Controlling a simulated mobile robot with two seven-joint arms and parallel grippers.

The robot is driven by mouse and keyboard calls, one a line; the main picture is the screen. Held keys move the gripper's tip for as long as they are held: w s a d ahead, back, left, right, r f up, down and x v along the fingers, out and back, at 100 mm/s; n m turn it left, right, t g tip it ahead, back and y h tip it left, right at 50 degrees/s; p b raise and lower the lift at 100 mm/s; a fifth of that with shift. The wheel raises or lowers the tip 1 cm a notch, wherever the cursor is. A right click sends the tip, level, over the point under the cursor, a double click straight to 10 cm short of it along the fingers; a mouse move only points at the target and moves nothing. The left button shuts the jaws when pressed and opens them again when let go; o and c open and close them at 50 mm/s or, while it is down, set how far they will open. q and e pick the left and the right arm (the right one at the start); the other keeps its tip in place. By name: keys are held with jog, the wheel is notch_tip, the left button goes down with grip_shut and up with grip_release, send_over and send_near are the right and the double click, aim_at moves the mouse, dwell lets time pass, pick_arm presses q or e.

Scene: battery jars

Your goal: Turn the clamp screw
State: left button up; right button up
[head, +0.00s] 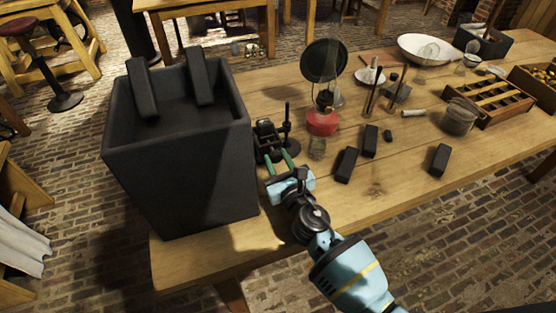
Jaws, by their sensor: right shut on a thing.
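A small black clamp (266,132) with a thin upright post stands on the wooden table, just right of the large dark jar. My right gripper (279,158) reaches it from the front. Its two green fingers are at the near side of the clamp, shut on the clamp screw. The screw itself is mostly hidden between the fingers, and its angle cannot be told. My left gripper is not in view.
The large dark jar (190,165) stands close on the left, with two dark bars on its rim. Several black blocks (346,165) lie to the right. A red-based lamp (322,122) and a glass (317,148) stand near the clamp. The table's (390,185) front right is fairly clear.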

jog(key=shift+m, duration=0.4)
jog(key=m, duration=0.6)
dwell(0.5)
jog(key=o, duration=1)
jog(key=shift+v, duration=3.95)
